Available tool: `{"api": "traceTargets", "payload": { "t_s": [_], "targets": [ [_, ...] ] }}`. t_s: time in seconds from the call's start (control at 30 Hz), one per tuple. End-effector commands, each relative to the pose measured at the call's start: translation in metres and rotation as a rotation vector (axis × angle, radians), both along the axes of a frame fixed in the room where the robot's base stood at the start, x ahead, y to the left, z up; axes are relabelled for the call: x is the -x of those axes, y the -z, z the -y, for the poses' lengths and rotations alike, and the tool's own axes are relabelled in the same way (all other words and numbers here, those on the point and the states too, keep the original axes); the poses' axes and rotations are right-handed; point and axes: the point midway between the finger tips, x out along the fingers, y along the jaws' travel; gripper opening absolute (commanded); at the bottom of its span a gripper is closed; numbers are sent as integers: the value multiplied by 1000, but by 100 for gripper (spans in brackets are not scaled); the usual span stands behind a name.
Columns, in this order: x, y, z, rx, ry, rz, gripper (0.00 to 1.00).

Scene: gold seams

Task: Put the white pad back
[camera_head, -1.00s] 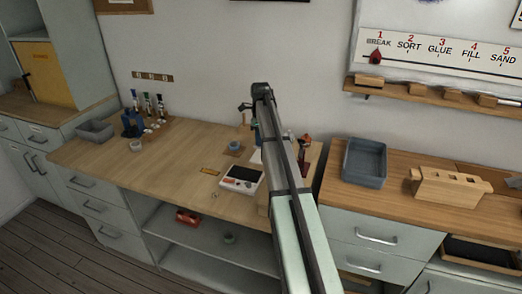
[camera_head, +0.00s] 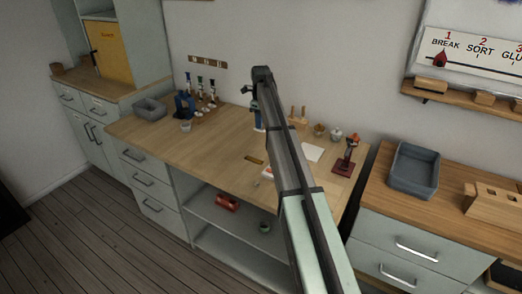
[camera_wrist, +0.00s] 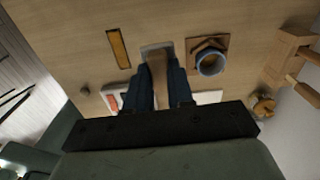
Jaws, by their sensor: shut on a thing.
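In the wrist view my gripper (camera_wrist: 157,88) is shut on a tan, wood-like piece (camera_wrist: 158,68). A pale grey-white flat patch (camera_wrist: 156,47) shows at its far end; this may be the white pad, but I cannot tell if it is part of the held piece. The dark blue fingers hide the rest. A white device with an orange patch (camera_wrist: 112,101) lies behind the fingers. A white sheet (camera_head: 313,152) lies on the bench right of my arm.
A blue-grey cup (camera_wrist: 210,62) stands on a wooden coaster beside the fingers. A brass strip (camera_wrist: 118,47) lies to the left. The wooden bench (camera_head: 215,150) is clear at its front left.

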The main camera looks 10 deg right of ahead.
Motion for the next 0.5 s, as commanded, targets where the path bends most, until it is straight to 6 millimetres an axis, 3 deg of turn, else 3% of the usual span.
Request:
{"api": "traceTargets", "payload": {
  "t_s": [0.23, 0.5],
  "targets": [
    [2, 11, 0, -1, 50, -1, 0],
    [2, 53, 0, -1, 49, -2, 0]
  ]
}}
